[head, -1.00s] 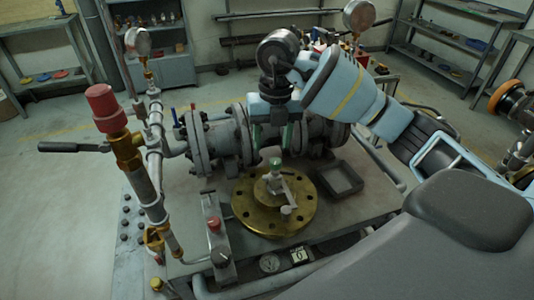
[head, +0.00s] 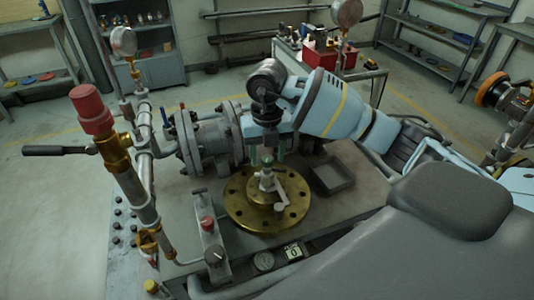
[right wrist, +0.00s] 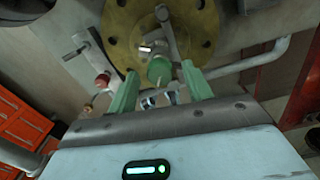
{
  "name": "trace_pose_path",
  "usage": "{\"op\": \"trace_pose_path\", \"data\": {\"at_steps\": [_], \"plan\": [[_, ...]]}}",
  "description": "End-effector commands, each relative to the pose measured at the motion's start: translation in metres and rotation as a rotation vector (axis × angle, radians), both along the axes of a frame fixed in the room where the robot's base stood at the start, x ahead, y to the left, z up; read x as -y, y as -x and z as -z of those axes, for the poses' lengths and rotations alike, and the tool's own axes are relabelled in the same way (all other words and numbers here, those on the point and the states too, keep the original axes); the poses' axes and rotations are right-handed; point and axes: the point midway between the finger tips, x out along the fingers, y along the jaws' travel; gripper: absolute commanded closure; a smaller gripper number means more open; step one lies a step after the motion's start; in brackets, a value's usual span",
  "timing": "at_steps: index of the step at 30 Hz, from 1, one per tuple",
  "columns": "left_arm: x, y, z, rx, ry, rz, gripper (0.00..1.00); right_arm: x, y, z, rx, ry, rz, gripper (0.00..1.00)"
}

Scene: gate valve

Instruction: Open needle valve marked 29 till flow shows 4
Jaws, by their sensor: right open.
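A small valve with a green knob (right wrist: 160,71) stands on a round brass flange (head: 240,210) on the bench. In the head view its knob is largely hidden by my right gripper (head: 269,157). In the right wrist view, the right gripper (right wrist: 159,72) is open, its green fingers on either side of the knob, with gaps visible. I cannot tell how deep the knob sits between them. No mark 29 is readable. A small display (head: 293,251) at the bench's front seems to show 0. My left gripper is not in view.
A red-topped pipe (head: 92,108) with a black lever stands at the left. A red-knobbed valve block (head: 209,235) is left of the flange. A dark open tray (head: 331,175) lies right of it. Grey flanged piping (head: 212,140) runs behind.

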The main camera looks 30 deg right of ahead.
Motion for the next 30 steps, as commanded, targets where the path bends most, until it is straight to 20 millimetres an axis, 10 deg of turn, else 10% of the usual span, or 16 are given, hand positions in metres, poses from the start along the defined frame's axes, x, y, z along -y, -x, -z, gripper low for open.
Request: {"op": "trace_pose_path", "data": {"at_steps": [8,19,30], "plan": [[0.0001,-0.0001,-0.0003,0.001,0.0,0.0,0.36,0.0001,0.0001,0.0022,0.0,0.0,0.0,0.5],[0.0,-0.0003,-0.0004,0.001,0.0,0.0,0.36,-0.0001,0.0002,0.0019,-0.001,0.0,0.0,0.95],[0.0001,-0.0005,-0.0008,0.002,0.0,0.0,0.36,0.0001,0.0,0.0016,0.0,0.0,-0.024,0.95]]}}
